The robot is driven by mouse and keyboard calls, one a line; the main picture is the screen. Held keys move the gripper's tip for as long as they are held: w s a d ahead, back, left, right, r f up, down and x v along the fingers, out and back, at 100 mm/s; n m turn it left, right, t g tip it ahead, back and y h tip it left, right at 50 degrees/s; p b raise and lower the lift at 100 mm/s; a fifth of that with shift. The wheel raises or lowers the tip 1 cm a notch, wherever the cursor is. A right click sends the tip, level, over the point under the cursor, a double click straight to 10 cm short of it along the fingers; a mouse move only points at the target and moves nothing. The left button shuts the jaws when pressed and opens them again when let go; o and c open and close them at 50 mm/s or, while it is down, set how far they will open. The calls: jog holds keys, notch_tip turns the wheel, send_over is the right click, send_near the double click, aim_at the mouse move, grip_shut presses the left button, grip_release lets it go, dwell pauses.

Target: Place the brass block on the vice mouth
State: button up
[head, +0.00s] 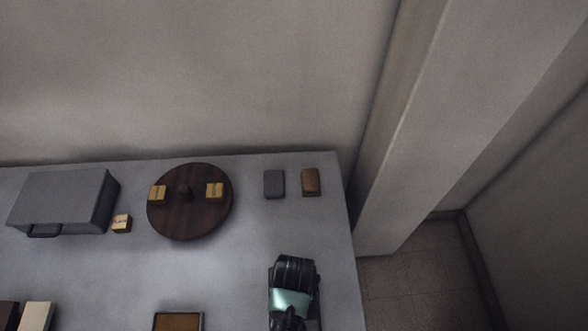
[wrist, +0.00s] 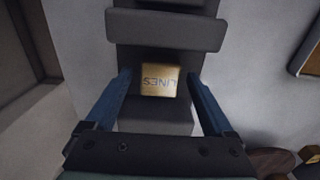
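My gripper (wrist: 159,76) is open, with one blue finger on each side of the block and a visible gap to both. The lettering reads upside down in the wrist view. In the head view my gripper (head: 291,300) is at the table's right front and hides the block and most of the vice.
A round dark wooden board (head: 188,222) carries two yellow blocks (head: 157,194) (head: 215,190). Another yellow block (head: 122,223) sits by a grey case (head: 62,198). Grey (head: 274,184) and brown (head: 310,182) pieces lie at back right. A brown-bottomed tray (head: 178,315) is at the front.

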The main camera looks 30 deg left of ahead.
jog(key=shift+r, duration=0.15)
notch_tip(320, 180, up, 12)
jog(key=w+a+r+m+t+y, duration=0.1)
jog(key=w+r+m+t+y, duration=0.1)
jog(key=w+r+t, duration=1.1)
jog(key=w+d+r+m+t, duration=0.1)
jog(key=w+r, duration=0.4)
jog(key=r, duration=0.5)
jog(key=w+d+r+m+t, duration=0.15)
jog(key=w+r, duration=0.35)
jog(key=r, duration=0.5)
jog(key=s+d+r+t, duration=0.1)
jog(key=d+r+t, duration=0.15)
jog(key=r, duration=0.55)
jog(key=s+d+r+t, duration=0.1)
jog(key=d+r+t, duration=0.15)
jog(key=r, duration=0.55)
jog(key=s+d+r+m+t+h, duration=0.1)
jog(key=s+r+t, duration=0.2)
jog(key=s+r, duration=0.2)
jog(key=s+d+r+m+t+h, duration=0.1)
jog(key=s+r+t, duration=0.3)
jog(key=r, duration=0.7)
jog(key=shift+s+d+r, duration=0.15)
jog(key=shift+s+d, duration=0.4)
